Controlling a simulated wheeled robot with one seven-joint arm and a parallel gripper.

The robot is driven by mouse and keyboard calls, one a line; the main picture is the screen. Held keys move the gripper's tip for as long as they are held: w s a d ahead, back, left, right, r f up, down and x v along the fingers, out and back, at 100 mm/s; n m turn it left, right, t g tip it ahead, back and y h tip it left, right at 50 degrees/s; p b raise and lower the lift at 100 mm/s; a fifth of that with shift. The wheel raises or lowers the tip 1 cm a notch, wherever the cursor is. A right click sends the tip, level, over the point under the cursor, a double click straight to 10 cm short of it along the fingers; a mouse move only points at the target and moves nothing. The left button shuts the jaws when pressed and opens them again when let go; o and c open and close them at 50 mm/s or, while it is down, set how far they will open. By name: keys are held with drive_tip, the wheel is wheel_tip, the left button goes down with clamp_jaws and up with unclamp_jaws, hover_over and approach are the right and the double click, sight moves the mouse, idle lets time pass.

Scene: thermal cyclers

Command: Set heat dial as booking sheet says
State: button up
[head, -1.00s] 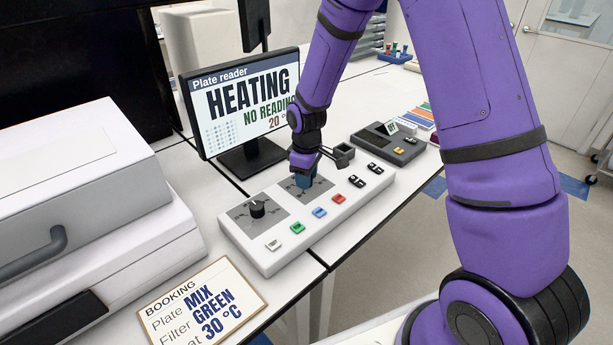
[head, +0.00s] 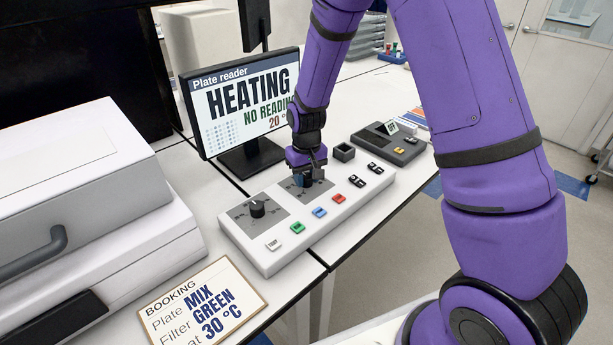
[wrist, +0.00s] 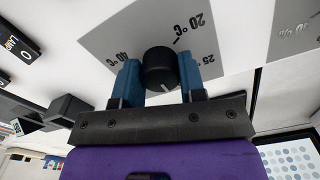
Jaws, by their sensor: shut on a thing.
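The booking sheet (head: 205,308) lies at the lower left in the head view and reads MIX, GREEN and 30 °C. The heat dial (wrist: 160,68) is a black round knob on a grey plate marked 20 °C, 25 and 40 °C in the wrist view. My gripper (wrist: 160,78) is shut on it, one blue fingertip on each side. The white mark on the dial points down and slightly right, toward my gripper, which hides the labels there. In the head view my gripper (head: 305,178) covers the dial. The monitor (head: 243,103) shows HEATING, NO READING and a partly hidden 20.
The control panel (head: 275,262) also carries another black dial (head: 257,208) on the left and several coloured switches along its front edge. A small dark open box (head: 344,152) stands behind it. A second grey device (head: 390,143) sits to the right. A large white machine (head: 95,220) fills the left.

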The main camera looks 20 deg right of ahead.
sight(306, 175)
drive_tip(key=shift+w, duration=0.1)
idle(0.4)
drive_tip(key=o, duration=0.9)
drive_tip(key=shift+r, duration=0.1)
wheel_tip(306, 175, up, 11)
drive_tip(key=shift+f, duration=0.15)
